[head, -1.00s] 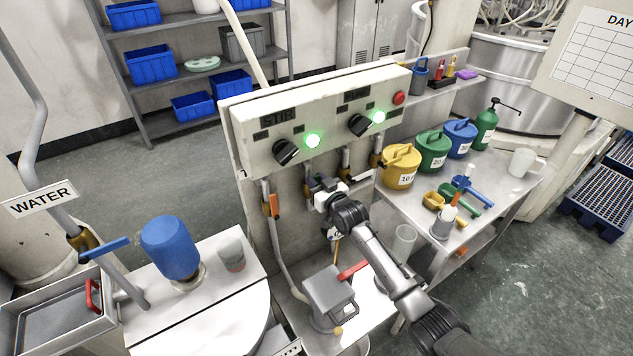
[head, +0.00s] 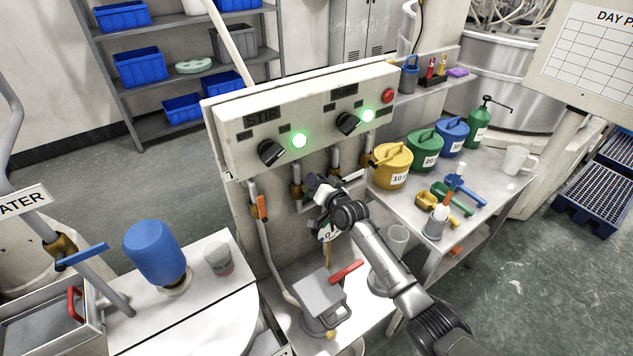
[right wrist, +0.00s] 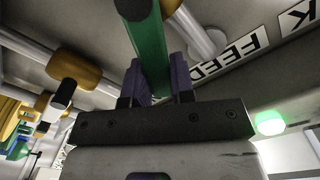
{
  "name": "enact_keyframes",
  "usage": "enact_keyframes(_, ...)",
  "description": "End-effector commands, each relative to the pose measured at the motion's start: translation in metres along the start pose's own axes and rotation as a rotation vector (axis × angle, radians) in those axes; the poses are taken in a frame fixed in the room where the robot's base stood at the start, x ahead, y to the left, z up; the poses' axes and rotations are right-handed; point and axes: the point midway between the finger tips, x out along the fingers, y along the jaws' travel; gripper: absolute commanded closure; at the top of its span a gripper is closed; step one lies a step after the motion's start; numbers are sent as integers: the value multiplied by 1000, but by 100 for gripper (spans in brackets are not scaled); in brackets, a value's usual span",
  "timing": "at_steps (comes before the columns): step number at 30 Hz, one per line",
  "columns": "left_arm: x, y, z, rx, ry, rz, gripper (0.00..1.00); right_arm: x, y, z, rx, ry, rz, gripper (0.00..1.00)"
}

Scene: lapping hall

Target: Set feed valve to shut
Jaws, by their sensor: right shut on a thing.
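In the right wrist view a green lever (right wrist: 150,45) runs between the two purple finger pads of my right gripper (right wrist: 158,82), which is shut on it. A label reading FEED (right wrist: 210,70) is on the panel beside it, so I take it as the feed valve's handle. In the head view my right gripper (head: 318,188) is at the pipes below the control panel (head: 310,115). The gripper and wrist hide the lever and most of its valve there, so its setting cannot be read. My left gripper is not in view.
An orange-handled valve (head: 262,207) is to the left on the same panel. A yellow can (head: 392,167) stands close on the right.

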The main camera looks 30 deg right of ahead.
Motion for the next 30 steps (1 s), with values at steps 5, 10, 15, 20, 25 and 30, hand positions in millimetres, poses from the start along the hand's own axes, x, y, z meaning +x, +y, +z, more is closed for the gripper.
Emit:
enact_keyframes(5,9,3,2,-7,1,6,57,0,14,2,169,1,1,100)
enact_keyframes(10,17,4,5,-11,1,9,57,0,24,5,330,1,0,100)
enact_keyframes(15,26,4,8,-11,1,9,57,0,34,10,492,0,1,100)
enact_keyframes(20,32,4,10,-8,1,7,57,0,41,15,632,1,0,100)
enact_keyframes(25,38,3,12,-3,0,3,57,0,47,20,759,1,0,100)
enact_keyframes(30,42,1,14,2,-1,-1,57,0,51,24,856,0,0,100)
